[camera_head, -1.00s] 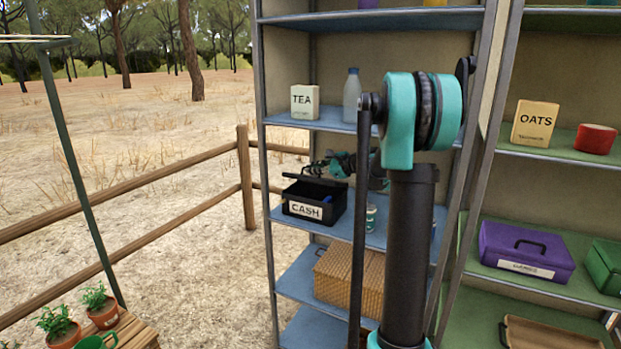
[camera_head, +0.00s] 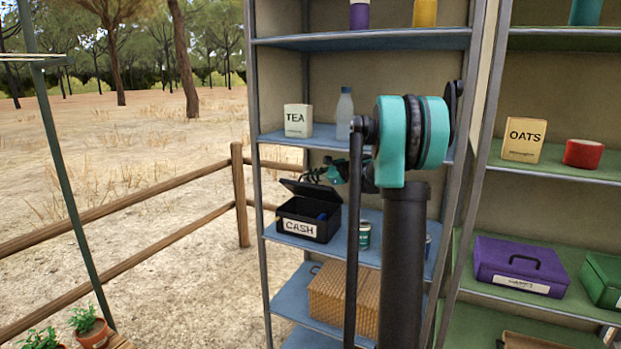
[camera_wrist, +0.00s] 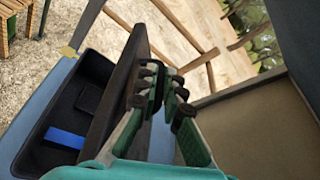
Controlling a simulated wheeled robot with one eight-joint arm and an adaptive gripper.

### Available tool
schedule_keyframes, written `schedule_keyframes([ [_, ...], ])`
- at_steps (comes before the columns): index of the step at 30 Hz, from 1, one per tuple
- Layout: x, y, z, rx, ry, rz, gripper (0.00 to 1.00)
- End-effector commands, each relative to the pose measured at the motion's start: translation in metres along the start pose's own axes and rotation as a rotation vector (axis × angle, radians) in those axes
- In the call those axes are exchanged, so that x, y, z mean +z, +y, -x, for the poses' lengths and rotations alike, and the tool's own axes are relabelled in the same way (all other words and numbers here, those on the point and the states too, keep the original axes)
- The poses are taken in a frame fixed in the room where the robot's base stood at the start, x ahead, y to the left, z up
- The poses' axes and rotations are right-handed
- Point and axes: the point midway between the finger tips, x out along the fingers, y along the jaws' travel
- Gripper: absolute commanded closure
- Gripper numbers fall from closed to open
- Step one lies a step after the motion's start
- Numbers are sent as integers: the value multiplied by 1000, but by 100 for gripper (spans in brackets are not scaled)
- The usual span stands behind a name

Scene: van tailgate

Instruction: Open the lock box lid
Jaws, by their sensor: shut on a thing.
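The lock box is a black box labelled CASH (camera_head: 300,227), on a blue shelf in the head view. Its lid (camera_head: 308,188) stands raised and tilted, hinged at the back, and the inside is visible with a blue item (camera_wrist: 66,138) in it. In the wrist view the lid (camera_wrist: 122,85) stands up beside the open box (camera_wrist: 90,72). My gripper (camera_wrist: 166,84) is shut at the lid's edge; the exact contact is partly hidden by the fingers. In the head view my gripper (camera_head: 318,175) is small, just above and behind the lid.
A tin (camera_head: 364,236) stands right of the box. A tea carton (camera_head: 298,121) and a bottle (camera_head: 344,112) stand on the shelf above. A wicker basket (camera_head: 335,300) is below. A wooden fence (camera_head: 190,215) lies to the left.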

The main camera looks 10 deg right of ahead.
Motion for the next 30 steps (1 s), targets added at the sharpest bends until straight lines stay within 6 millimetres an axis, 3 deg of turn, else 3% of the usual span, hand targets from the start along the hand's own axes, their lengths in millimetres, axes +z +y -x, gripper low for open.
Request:
schedule_keyframes([
  [1, -1, 0, 0, -1, 2, 0, 100],
  [2, -1, 0, 0, -1, 2, 0, 89],
  [3, -1, 0, 0, -1, 2, 0, 84],
  [16, -1, -1, 9, -2, 2, -1, 83],
  [23, -2, 0, 52, -3, 3, -1, 83],
  [30, -16, 9, 103, -4, 4, -1, 83],
])
